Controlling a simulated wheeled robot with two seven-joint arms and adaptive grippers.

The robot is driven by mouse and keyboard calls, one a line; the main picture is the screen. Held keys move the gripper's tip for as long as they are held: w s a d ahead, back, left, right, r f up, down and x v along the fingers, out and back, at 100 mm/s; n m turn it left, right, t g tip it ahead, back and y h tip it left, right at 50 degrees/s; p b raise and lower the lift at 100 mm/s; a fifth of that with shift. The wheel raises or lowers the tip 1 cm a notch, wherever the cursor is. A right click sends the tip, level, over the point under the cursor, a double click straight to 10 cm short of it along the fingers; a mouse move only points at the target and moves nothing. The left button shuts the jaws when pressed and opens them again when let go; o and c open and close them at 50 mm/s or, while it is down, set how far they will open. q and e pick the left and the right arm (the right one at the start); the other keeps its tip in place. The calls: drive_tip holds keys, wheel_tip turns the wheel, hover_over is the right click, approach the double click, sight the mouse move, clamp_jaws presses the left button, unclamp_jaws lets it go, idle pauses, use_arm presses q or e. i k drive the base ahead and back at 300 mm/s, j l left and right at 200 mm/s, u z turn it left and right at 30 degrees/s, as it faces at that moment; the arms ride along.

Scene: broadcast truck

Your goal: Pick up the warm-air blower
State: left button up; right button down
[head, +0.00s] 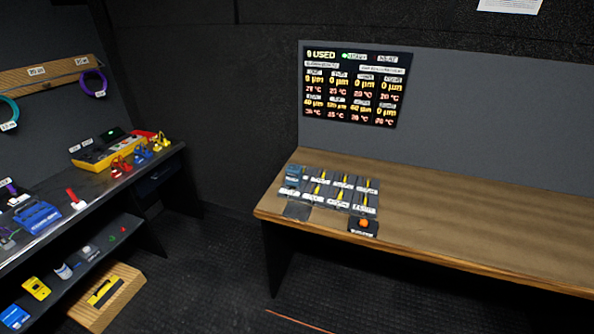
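I cannot tell for sure which object is the warm-air blower; the items are small and their labels unreadable. On the dark bench (105,196) at left are a blue device (38,218), a red upright item (75,200) on a pale base, and a yellow-edged case (103,150). The lower shelf (95,255) holds a yellow device (36,288), a whitish cylinder (63,271) and a blue item (14,316). Neither of my grippers is in view.
A wooden bench (480,219) at right carries a grid of dark labelled modules (330,190) and a black box with an orange button (363,226). A display (357,83) hangs behind it. A wooden crate (125,290) stands on the floor. The floor between the benches (205,265) is clear.

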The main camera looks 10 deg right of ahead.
sight(293, 172)
drive_tip(key=j+z, duration=0.15)
drive_tip(key=z, duration=0.35)
drive_tip(key=k+j+z, duration=0.1)
drive_tip(key=z, duration=0.4)
drive_tip(key=k+j+z, duration=0.1)
drive_tip(key=z, duration=0.4)
